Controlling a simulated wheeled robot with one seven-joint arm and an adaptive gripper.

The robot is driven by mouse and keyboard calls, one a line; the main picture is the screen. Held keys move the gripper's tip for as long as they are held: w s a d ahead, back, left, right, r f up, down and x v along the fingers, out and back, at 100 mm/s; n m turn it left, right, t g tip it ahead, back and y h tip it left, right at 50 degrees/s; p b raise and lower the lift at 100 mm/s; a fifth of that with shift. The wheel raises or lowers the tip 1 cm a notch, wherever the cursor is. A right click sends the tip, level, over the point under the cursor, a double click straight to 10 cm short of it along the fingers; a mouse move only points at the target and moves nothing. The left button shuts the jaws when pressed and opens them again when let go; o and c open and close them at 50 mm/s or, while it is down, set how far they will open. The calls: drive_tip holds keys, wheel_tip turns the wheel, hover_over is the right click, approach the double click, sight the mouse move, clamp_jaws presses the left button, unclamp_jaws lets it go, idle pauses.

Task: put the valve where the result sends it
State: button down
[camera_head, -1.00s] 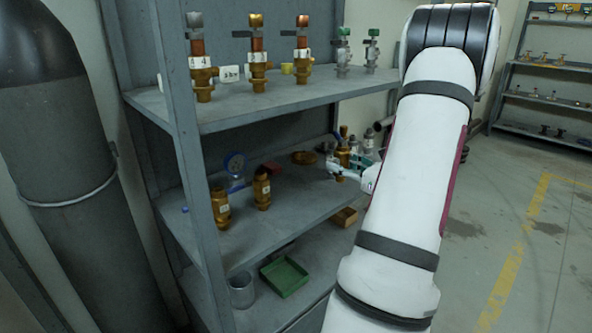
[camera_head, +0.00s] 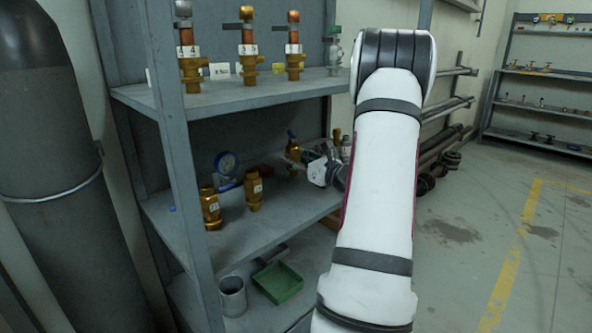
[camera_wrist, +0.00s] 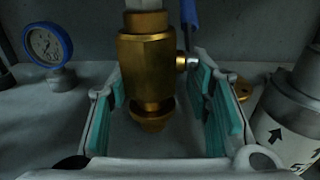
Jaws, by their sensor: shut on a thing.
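A brass valve (camera_wrist: 146,65) with a blue lever (camera_wrist: 189,12) stands upright between the teal-padded fingers of my gripper (camera_wrist: 168,98) in the wrist view. My gripper is shut on it, though a gap seems to show beside the right pad. In the head view the brass valve (camera_head: 293,151) is at the back of the middle shelf (camera_head: 283,208), just left of my gripper (camera_head: 312,165). I cannot tell whether its foot touches the shelf. Two more brass valves with white tags, one at the front left (camera_head: 211,208) and one beside it (camera_head: 254,191), stand on that shelf.
A blue-rimmed gauge (camera_wrist: 48,45) stands left of my gripper. A grey body with a black arrow (camera_wrist: 285,125) is close on the right. Tagged valves (camera_head: 248,50) line the top shelf (camera_head: 232,98). A green tray (camera_head: 278,281) and a grey cup (camera_head: 232,296) sit below.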

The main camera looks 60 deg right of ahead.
drive_tip(key=shift+f, duration=0.85)
drive_tip(key=shift+f+b, duration=0.2)
drive_tip(key=shift+b, duration=0.15)
drive_tip(key=c, duration=1.1)
unclamp_jaws()
drive_tip(key=shift+r, duration=0.1)
drive_tip(key=shift+s, duration=0.35)
drive_tip(key=p+v, duration=0.3)
drive_tip(key=v, duration=0.8)
drive_tip(key=shift+s+a, duration=0.15)
drive_tip(key=shift+a, duration=0.05)
